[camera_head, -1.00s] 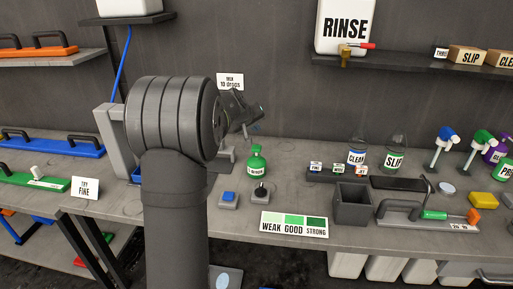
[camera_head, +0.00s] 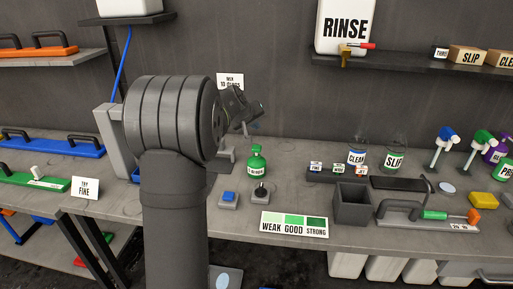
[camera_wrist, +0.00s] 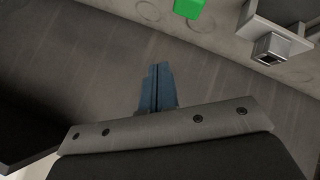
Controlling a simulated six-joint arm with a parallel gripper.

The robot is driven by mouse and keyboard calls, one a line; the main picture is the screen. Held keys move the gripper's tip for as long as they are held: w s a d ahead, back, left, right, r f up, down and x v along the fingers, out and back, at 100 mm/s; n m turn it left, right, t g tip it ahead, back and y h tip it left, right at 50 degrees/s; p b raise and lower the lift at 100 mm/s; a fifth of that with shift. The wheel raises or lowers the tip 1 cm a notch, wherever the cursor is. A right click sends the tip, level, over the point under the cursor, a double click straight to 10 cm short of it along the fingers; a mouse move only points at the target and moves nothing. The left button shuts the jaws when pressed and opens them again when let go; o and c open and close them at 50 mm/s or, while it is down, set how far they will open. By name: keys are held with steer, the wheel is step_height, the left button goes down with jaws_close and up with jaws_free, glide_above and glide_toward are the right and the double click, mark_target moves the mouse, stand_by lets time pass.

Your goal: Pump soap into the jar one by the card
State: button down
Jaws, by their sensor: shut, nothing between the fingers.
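A green soap bottle (camera_head: 256,163) with a pump-like top stands on the bench in the head view, right of my arm. A white card reading "MIX 10 DROPS" (camera_head: 229,81) is on the wall behind my gripper (camera_head: 252,114). My gripper is above the bench, up and left of the bottle and apart from it. In the wrist view its bluish fingers (camera_wrist: 157,68) are shut and empty. A green object (camera_wrist: 188,8) is cut off at the top edge there. My arm hides part of the bench, and I cannot tell which jar is meant.
A WEAK GOOD STRONG colour card (camera_head: 294,225) lies in front. A blue button block (camera_head: 229,199) and a small switch block (camera_head: 259,195) sit near the bottle.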

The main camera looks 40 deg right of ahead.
mark_target(257, 146)
steer(key=shift+f, duration=2.9)
steer(key=shift+f, duration=0.15)
steer(key=shift+f, duration=0.3)
steer(key=shift+f, duration=0.95)
stand_by(0.6)
steer(key=shift+r, duration=1.35)
steer(key=shift+r, duration=2.55)
steer(key=shift+f, duration=0.1)
